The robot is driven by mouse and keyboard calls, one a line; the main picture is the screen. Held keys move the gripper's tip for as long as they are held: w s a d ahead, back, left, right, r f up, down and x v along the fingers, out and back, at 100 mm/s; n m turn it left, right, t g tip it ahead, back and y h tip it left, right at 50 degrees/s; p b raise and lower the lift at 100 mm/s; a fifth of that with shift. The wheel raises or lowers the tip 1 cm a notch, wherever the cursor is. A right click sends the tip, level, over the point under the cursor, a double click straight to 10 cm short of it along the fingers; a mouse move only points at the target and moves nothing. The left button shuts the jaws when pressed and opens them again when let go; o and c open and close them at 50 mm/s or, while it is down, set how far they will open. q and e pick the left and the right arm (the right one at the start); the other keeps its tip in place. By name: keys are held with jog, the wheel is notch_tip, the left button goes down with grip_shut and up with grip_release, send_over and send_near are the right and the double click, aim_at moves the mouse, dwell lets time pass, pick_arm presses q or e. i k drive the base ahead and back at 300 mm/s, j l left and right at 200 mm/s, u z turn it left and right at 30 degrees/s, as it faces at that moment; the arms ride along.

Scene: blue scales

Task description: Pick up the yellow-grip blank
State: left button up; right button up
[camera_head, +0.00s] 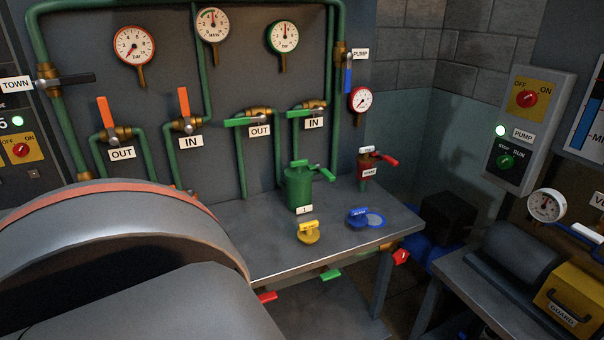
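The yellow-grip blank (308,233) stands on the grey metal bench (275,257), near the middle of its front edge. It has a round yellow base with a yellow bar handle on top. No gripper touches it, and neither of my grippers is in view.
A blue-grip blank (358,217) stands right of the yellow one, by a blue ring (375,220). Behind are a green canister (298,189) and a red valve fitting (367,172). Pipes and gauges line the wall. A second bench (475,290) stands at right.

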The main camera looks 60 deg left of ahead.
aim_at(307, 233)
jog(key=u, duration=1.5)
